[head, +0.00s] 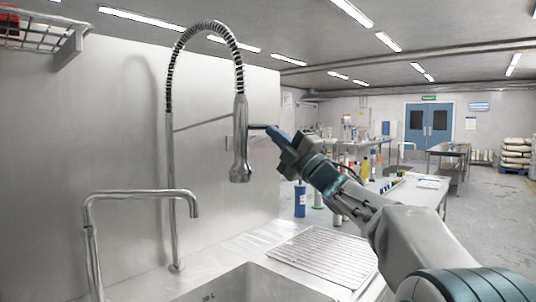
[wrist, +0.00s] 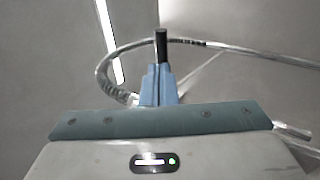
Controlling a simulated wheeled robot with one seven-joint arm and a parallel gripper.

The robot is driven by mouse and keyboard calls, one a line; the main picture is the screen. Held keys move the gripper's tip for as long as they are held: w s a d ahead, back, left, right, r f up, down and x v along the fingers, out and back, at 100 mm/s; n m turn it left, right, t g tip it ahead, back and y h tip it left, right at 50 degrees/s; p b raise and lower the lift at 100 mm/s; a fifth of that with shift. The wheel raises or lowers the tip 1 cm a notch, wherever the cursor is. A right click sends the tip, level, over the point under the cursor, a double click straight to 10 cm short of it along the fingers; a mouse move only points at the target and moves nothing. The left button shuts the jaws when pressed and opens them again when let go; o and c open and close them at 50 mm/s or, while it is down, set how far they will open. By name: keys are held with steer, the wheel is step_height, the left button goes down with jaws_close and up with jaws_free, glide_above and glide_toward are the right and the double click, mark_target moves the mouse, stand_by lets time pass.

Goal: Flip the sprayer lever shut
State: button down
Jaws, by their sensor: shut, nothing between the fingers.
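The sprayer (head: 240,150) is a metal spray head hanging upright from a tall spring hose (head: 205,30) over the sink. Its lever is too small to tell apart from the head and my fingertips. My gripper (head: 257,127) is at the right of the sprayer's upper part, fingers pointing left toward it, shut and empty. I cannot tell whether the fingertips touch the sprayer. In the wrist view my gripper (wrist: 161,42) shows blue fingers with dark tips together, and the hose (wrist: 190,42) curves behind them.
A second bent faucet (head: 140,193) stands at the left front. The sink (head: 250,285) and a ridged drainboard (head: 322,257) lie below. A blue bottle (head: 300,200) stands behind the drainboard. A metal wall panel (head: 90,130) is behind the sprayer. A wire rack (head: 40,32) is at the upper left.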

steer(key=shift+f, duration=0.15)
steer(key=s+d+f+m+g+h+p, duration=0.1)
steer(key=s+d+f+m+h+p, duration=0.5)
steer(key=m+h, duration=0.45)
steer(key=s+d+f+m+g+h+p, duration=0.1)
steer(key=s+d+f+m+h+p, duration=0.3)
steer(key=d+f+m+h, duration=0.6)
steer(key=s+a+f+m+g+y+p, duration=0.1)
steer(key=s+a+f+m+g+p, duration=0.1)
steer(key=s, duration=0.6)
steer(key=s+a+f+m+g+p, duration=0.3)
steer(key=s+f+g, duration=0.2)
steer(key=s, duration=0.3)
steer(key=s+a+f+m+g+y+p, duration=0.1)
steer(key=s+a+f+m+g+p, duration=0.1)
steer(key=s, duration=0.7)
steer(key=f+g+p, duration=0.1)
steer(key=f+g, duration=0.1)
steer(key=g, duration=0.1)
steer(key=shift+a+y+p, duration=0.35)
